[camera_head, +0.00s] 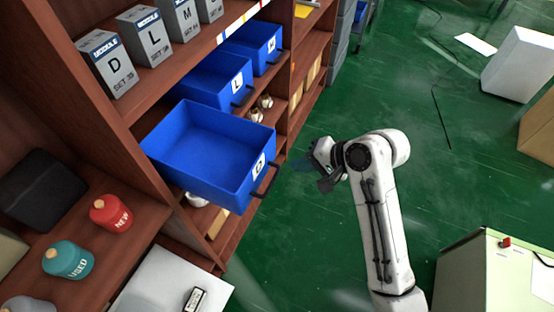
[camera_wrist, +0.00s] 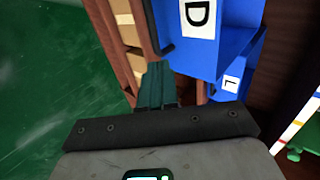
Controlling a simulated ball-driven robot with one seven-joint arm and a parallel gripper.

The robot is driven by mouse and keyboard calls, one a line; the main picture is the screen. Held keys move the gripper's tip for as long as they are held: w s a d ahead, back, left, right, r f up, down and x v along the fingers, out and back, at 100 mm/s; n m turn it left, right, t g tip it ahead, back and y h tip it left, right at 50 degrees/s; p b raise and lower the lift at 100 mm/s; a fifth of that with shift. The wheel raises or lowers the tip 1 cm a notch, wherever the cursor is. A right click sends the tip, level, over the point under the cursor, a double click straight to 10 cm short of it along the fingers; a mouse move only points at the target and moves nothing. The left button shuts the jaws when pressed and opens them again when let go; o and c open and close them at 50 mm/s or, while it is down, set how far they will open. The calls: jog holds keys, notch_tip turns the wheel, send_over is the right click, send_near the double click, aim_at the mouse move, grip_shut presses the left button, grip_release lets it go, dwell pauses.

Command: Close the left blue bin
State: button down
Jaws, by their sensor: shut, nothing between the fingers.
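The left blue bin (camera_head: 205,155), with a white "D" label, is pulled out from the brown shelf in the head view and looks empty. Its dark handle (camera_head: 266,180) is on the front face. My gripper (camera_head: 300,163) is shut and empty, a little to the right of the bin's front, apart from it in the head view. In the wrist view the gripper's fingers (camera_wrist: 156,85) point toward the shelf, and the bin's front with its "D" label (camera_wrist: 198,18) and handle (camera_wrist: 160,40) lies just beyond them. Whether the fingers touch the handle cannot be told.
Two more blue bins, "L" (camera_head: 222,80) and "M" (camera_head: 255,45), sit along the same shelf (camera_head: 150,100). Boxes (camera_head: 108,62) stand above; red (camera_head: 110,213) and teal (camera_head: 67,260) jars stand lower left. Green floor (camera_head: 300,240) is open to the right. A pale cabinet (camera_head: 490,270) stands lower right.

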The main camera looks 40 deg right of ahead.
aim_at(266, 163)
jog(key=x, duration=0.3)
jog(key=shift+w+a+f, duration=0.1)
jog(key=shift+w+f, duration=0.05)
jog(key=shift+f, duration=0.1)
jog(key=shift+w+a+p, duration=0.25)
jog(key=shift+w+a, duration=0.25)
jog(key=shift+w, duration=0.35)
jog(key=shift+w+a+p, duration=0.2)
jog(key=shift+w+a, duration=0.3)
jog(key=shift+w, duration=0.4)
jog(key=w+a, duration=0.3)
jog(key=w, duration=0.3)
jog(key=w+a+b, duration=0.1)
jog(key=w+a, duration=0.3)
jog(key=w, duration=0.2)
jog(key=w+a, duration=0.3)
jog(key=w, duration=0.3)
jog(key=shift+w+a, duration=0.2)
jog(key=shift+a, duration=0.15)
jog(key=shift+w+a+r, duration=0.1)
jog(key=shift+w+r, duration=0.05)
jog(key=shift+w, duration=0.05)
jog(key=shift+r, duration=0.1)
